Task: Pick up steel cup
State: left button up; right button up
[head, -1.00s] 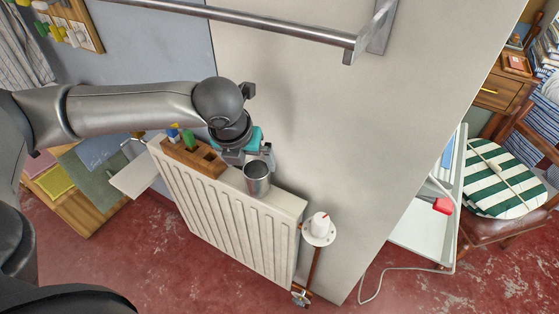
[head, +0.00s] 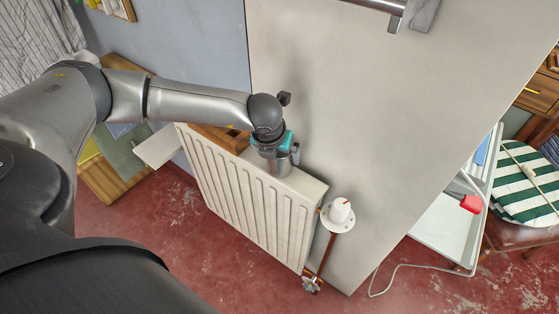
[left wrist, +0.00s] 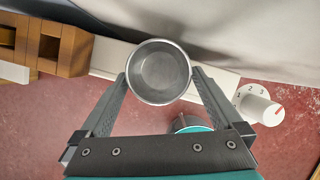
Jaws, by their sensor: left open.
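The steel cup (left wrist: 158,72) stands upright on top of the white radiator; in the left wrist view I look down into its open, empty inside. In the head view the cup (head: 280,168) is mostly hidden by my left gripper (head: 279,152). My left gripper (left wrist: 160,80) is open, with one finger on each side of the cup. The fingertips are close to the cup's wall; I cannot tell whether they touch it. My right gripper is not in view.
The radiator (head: 245,195) stands against a pale wall. A wooden block (left wrist: 62,48) with slots is left of the cup. A white dial (head: 340,210) with numbers is at the radiator's right end. A white shelf unit (head: 445,235) and a striped cushion (head: 528,185) are farther right.

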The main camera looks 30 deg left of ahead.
pick_arm(q)
jog(key=shift+x, duration=1.45)
jog(key=c, duration=1.2)
